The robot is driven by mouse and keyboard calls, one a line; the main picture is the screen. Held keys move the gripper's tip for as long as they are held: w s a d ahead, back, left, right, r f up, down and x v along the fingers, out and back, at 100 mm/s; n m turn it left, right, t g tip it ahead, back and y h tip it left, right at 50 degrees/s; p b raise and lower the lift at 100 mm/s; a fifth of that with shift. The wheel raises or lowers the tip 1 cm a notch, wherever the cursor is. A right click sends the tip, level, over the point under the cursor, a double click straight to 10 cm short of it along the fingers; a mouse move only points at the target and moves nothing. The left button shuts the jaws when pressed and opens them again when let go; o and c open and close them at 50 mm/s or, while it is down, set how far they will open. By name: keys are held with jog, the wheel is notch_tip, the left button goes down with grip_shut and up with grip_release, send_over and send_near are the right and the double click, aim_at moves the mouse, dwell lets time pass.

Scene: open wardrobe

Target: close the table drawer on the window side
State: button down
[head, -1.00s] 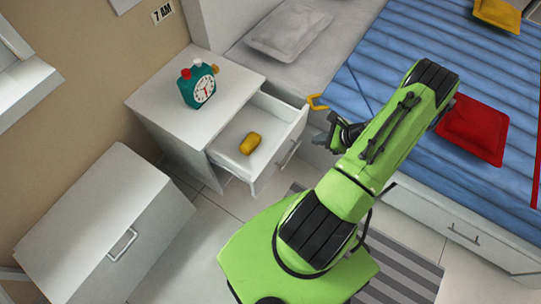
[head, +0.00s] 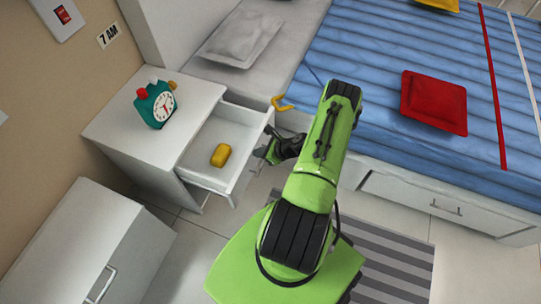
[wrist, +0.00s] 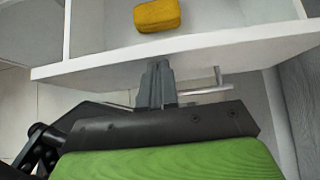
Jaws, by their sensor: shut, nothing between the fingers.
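The table drawer (head: 212,178) is pulled out of the white bedside table (head: 118,123) and stands open. A yellow block-like object (head: 221,155) lies inside it, and it also shows in the wrist view (wrist: 157,15). My gripper (head: 262,153) is shut and empty, just outside the drawer front. In the wrist view my closed fingers (wrist: 157,82) point at the drawer front (wrist: 190,50), left of its bar handle (wrist: 205,88). They are at or very close to the front; I cannot tell whether they touch it.
A teal alarm clock (head: 156,105) stands on the table top. A white cabinet (head: 85,245) is at lower left. The bed with a blue cover (head: 400,50) and a red cushion (head: 434,102) is at right. A striped rug (head: 395,265) lies on the floor.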

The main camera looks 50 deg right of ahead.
jog(key=shift+w+a, duration=0.1)
jog(key=shift+w, duration=0.15)
